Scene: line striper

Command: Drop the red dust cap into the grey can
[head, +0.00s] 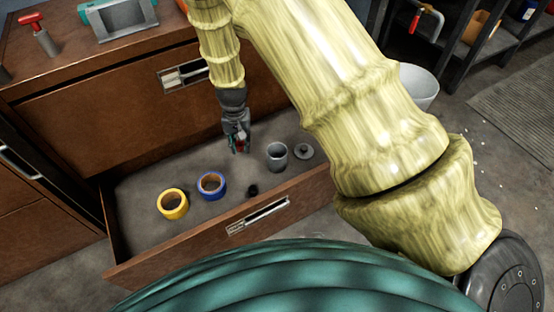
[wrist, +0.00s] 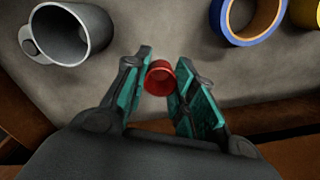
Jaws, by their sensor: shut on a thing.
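The red dust cap (wrist: 160,77) is between the fingertips of my gripper (wrist: 158,84), which is shut on it. In the head view my gripper (head: 239,148) is over the open drawer, with a little of the red cap showing at its tips. The grey can (head: 276,158) stands upright in the drawer, just right of my gripper in the head view. Its open top faces up, and it looks empty. In the wrist view the can (wrist: 72,38) is at the upper left, apart from the gripper.
The drawer (head: 136,234) also holds a yellow tape roll (head: 172,204), a blue tape roll (head: 211,185), a small black piece (head: 252,191) and a grey disc (head: 303,151) beside the can. The cabinet front (head: 130,110) rises behind. A white bucket (head: 420,84) stands on the floor at right.

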